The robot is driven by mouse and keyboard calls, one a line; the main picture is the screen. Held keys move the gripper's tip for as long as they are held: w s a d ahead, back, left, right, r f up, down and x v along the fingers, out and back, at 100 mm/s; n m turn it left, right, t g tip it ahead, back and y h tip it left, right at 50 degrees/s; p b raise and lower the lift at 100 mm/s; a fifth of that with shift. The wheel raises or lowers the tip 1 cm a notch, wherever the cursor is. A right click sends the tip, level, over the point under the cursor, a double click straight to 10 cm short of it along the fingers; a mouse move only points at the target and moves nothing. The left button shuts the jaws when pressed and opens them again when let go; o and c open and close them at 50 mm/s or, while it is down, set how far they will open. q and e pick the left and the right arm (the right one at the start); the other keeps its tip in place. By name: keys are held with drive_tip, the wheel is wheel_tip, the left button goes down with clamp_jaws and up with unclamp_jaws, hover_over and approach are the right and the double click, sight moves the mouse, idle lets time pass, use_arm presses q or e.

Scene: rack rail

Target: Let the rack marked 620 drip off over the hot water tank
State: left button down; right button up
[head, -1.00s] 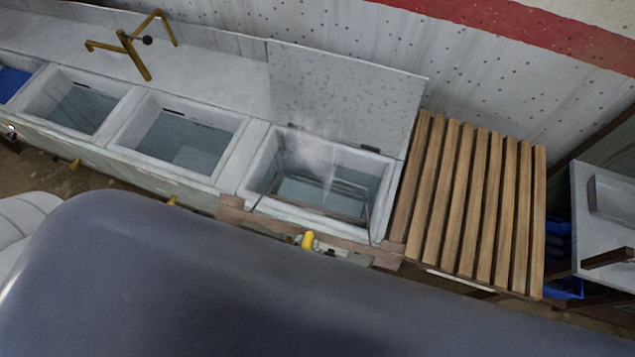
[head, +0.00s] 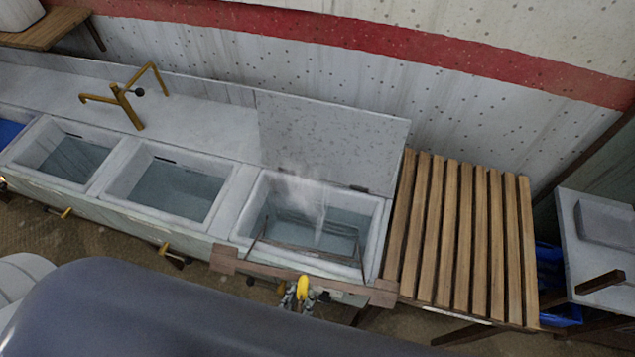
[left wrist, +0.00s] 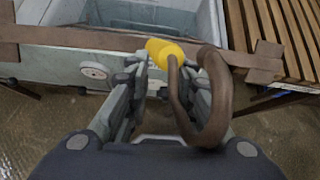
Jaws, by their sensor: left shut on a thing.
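The steaming tank (head: 375,240) with its lid raised holds clear water in the head view. A dark thin-framed rack (head: 340,262) sits low in it, partly in the water; I read no 620 mark. My left gripper (head: 303,293) is in front of this tank, below the brown wooden rail (head: 345,286). It is shut on a yellow-tipped handle (head: 303,282). In the left wrist view the handle's yellow end (left wrist: 165,52) lies between the fingertips (left wrist: 152,75), with a bent brown rod (left wrist: 215,115) looping towards the camera. I cannot tell whether it joins the rack. My right gripper is not in view.
Two more open tanks (head: 125,185) with water lie to the left, with a brass tap (head: 125,100) behind. The raised lid (head: 335,135) stands at the tank's back. An empty slatted wooden board (head: 465,235) adjoins on the right, with a pale basin (head: 605,222) beyond.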

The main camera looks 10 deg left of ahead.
use_arm(q)
drive_tip(key=shift+s+d, duration=0.2)
drive_tip(key=shift+d, duration=0.35)
drive_tip(key=shift+w+d+t, duration=0.1)
drive_tip(key=shift+t, duration=0.5)
drive_tip(key=t+b, duration=0.1)
drive_tip(key=b, duration=0.4)
drive_tip(key=shift+w+r, duration=0.1)
